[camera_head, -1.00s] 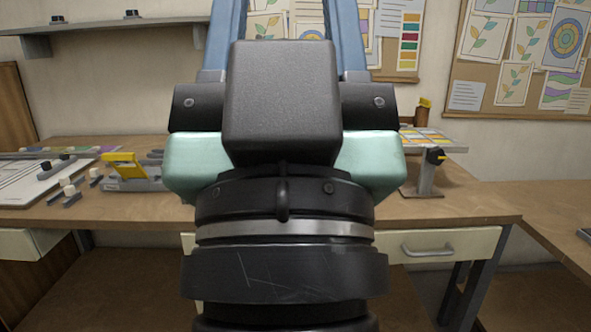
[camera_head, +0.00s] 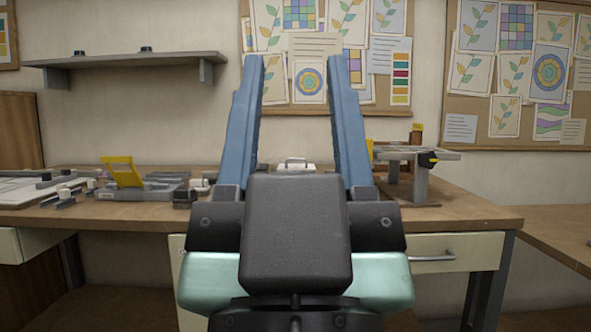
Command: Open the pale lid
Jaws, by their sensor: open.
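My gripper (camera_head: 300,62) is in the middle of the head view, its two blue fingers upright and wide apart with nothing between them.
The wooden bench (camera_head: 135,215) carries a yellow-topped fixture (camera_head: 122,172) and small blocks at left. A grey stand (camera_head: 420,180) is at right. A wall shelf (camera_head: 130,59) hangs upper left. Drawers are in the bench front. Another table (camera_head: 555,232) is at right.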

